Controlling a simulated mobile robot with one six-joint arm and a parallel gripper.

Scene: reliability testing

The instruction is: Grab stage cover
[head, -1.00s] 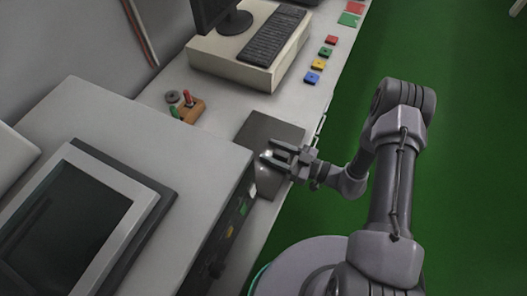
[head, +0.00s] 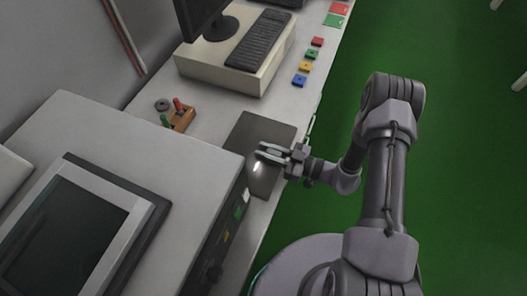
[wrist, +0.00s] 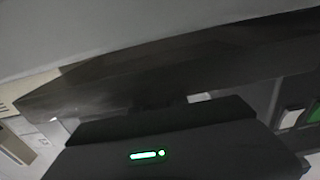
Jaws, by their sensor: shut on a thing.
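The stage cover, a flat dark grey panel (head: 262,128), lies beside the large grey machine at the bench's front edge in the head view. My gripper (head: 262,153) is over the panel's middle, reaching in from the right, with its fingers close together and shut on the cover. The grip point itself is too small to make out. In the wrist view a wide dark surface (wrist: 190,65), which looks like the cover, spans the picture. My dark gripper body with green lights hides what lies below it, fingertips included.
The grey machine (head: 115,130) with a sloped screen stands close on the left. A small block with red and green levers (head: 180,119) is behind the cover. A keyboard (head: 258,38) on a beige case is farther back. Coloured buttons line the bench edge; green floor lies right.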

